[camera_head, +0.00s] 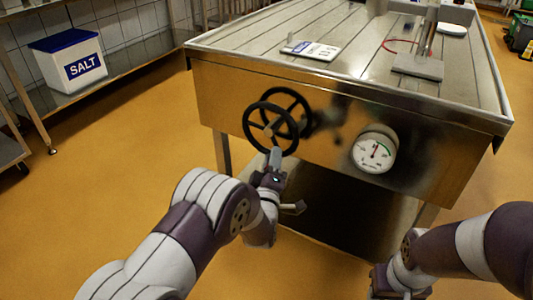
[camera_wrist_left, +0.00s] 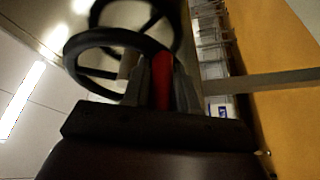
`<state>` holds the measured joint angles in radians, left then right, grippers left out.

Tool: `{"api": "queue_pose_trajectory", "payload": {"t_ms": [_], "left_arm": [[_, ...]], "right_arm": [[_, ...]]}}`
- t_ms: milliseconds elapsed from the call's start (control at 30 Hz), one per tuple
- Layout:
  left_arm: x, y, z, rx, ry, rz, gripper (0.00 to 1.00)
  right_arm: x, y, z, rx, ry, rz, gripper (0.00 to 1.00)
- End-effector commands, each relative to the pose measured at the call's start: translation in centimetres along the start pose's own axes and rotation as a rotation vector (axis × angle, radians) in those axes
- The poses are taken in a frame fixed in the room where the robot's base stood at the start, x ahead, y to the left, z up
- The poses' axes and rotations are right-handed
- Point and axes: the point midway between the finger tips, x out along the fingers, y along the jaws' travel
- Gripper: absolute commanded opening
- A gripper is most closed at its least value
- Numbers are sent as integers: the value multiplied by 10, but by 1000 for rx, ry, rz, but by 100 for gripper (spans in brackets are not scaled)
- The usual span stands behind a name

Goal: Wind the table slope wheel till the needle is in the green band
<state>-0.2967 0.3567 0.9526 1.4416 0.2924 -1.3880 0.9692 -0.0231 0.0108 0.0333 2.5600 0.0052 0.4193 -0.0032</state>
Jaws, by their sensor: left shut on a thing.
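The black slope wheel (camera_head: 268,130) is on the front panel of the steel table (camera_head: 225,95). A second ring behind it looks like its reflection. The wheel also shows in the left wrist view (camera_wrist_left: 85,42). My left gripper (camera_head: 276,155) is at the wheel's lower rim. In the left wrist view its fingers (camera_wrist_left: 163,82) are shut on a red piece, seemingly the wheel's handle, mostly hidden between them. The round white gauge (camera_head: 374,150) is right of the wheel. Its red needle points roughly upward; green shows on the dial's right side. Whether they meet is too small to tell.
A white SALT bin (camera_head: 68,62) is on a shelf at the left. My right arm is low at the right, its fingers out of frame. Orange floor is clear at left.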

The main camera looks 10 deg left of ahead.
Motion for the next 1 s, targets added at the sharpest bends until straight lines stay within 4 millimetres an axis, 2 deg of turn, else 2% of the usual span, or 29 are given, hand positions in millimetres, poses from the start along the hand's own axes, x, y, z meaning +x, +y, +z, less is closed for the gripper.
{"api": "queue_pose_trajectory", "payload": {"t_ms": [100,500,1000], "left_arm": [[-1,9,3,-84,-2,-34,0],[-3,20,8,-281,0,-115,0],[-3,23,10,-327,1,-131,0]], "right_arm": [[-10,0,-1,0,0,0,43],[-22,0,-3,0,0,0,43],[-24,0,-3,0,0,0,43]]}}
